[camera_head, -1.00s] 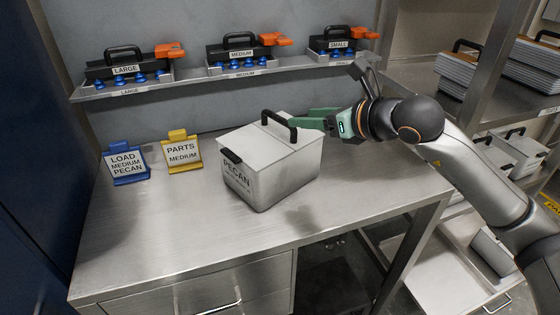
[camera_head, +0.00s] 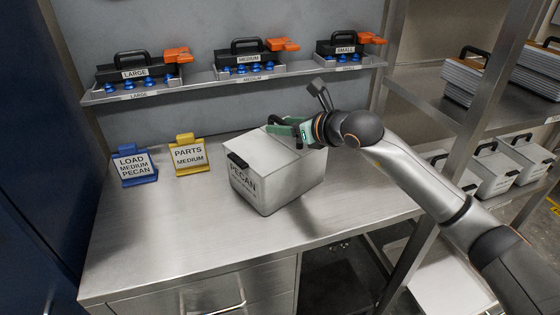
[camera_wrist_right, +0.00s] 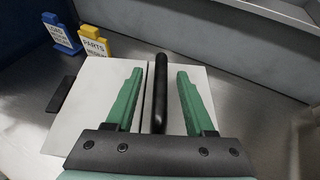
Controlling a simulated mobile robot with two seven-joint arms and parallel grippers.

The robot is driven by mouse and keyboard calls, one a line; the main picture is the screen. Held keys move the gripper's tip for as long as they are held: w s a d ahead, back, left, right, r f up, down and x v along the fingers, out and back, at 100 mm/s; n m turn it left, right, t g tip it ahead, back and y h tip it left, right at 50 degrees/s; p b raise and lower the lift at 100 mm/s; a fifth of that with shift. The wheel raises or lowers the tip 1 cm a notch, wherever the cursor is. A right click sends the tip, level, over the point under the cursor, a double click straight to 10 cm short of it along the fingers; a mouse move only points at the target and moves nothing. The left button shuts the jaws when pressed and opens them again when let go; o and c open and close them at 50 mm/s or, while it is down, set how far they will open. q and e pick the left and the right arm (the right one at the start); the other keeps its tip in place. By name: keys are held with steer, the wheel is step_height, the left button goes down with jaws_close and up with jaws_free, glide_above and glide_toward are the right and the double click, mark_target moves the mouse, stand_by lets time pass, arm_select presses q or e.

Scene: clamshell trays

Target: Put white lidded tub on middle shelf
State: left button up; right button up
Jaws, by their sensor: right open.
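The white lidded tub (camera_head: 268,182), labelled PECAN, stands upright on the steel bench. It has a black handle on its lid and a black latch on its front edge. My right gripper (camera_head: 282,125) is at the top of the tub, by the lid handle. In the right wrist view the open green fingers (camera_wrist_right: 158,95) stand on either side of the black lid handle (camera_wrist_right: 160,90), with gaps on both sides. The white lid (camera_wrist_right: 98,95) shows below them. A shelf unit (camera_head: 425,88) stands at the right. My left gripper is not in view.
A blue sign (camera_head: 134,166) reading LOAD MEDIUM PECAN and a yellow PARTS MEDIUM sign (camera_head: 188,157) stand left of the tub. Similar white tubs (camera_head: 495,175) sit on a lower shelf at right. The bench front is clear.

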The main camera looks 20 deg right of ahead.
jaws_close()
stand_by(0.3)
stand_by(1.0)
steer(key=shift+r, duration=0.3)
